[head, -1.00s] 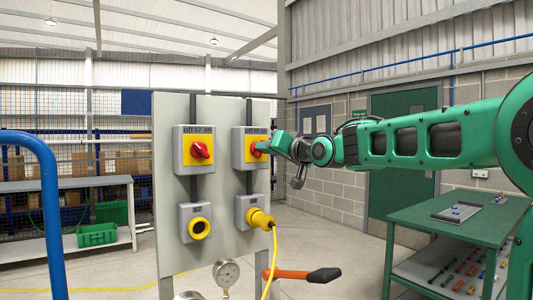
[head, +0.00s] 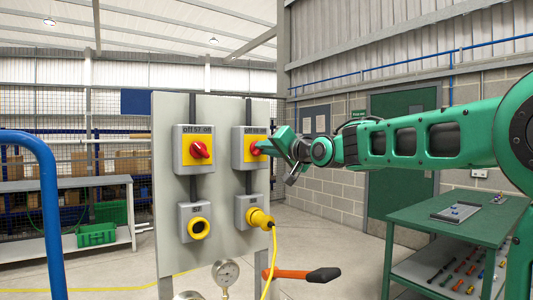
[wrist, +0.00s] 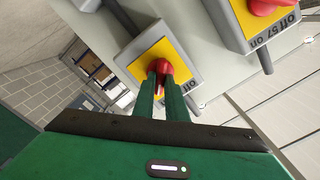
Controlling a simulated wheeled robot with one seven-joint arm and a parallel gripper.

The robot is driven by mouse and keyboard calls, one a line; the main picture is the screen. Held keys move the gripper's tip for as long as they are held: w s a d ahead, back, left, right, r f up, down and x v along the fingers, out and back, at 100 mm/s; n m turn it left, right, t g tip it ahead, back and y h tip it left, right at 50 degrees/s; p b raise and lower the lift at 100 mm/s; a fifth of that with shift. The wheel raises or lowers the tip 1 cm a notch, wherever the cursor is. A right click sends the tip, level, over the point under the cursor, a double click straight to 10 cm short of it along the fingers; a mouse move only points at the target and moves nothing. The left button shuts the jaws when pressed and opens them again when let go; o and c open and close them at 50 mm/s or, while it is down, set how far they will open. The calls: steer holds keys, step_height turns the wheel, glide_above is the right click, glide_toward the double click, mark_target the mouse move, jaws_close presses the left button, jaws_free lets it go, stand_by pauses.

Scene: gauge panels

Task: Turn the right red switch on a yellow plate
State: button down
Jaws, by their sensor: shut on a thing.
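The right red switch (wrist: 163,68) sits on a yellow plate (wrist: 154,49) on a grey box. In the head view only its left edge shows beside the yellow plate (head: 250,148); my gripper hides the rest. My gripper (head: 265,147) reaches it from the right. In the wrist view the two green fingers of my gripper (wrist: 162,80) are closed on either side of the red knob. The left red switch (head: 200,150) is on its own yellow plate, labelled "off 57 on"; part of it shows in the wrist view (wrist: 264,5).
Below are a yellow socket (head: 199,228) and a yellow plug (head: 260,218) with a hanging cable. A gauge (head: 226,272) and an orange lever (head: 300,274) stand low. A green table (head: 450,222) is at right, a blue rail (head: 50,200) at left.

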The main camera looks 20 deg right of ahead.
steer(key=shift+d+r, duration=0.1)
steer(key=shift+d, duration=0.3)
steer(key=c, duration=1.8)
jaws_free()
steer(key=shift+w, duration=0.1)
steer(key=shift+a, duration=0.2)
steer(key=v, duration=1)
steer(key=shift+s+d, duration=0.2)
steer(key=shift+s, duration=0.15)
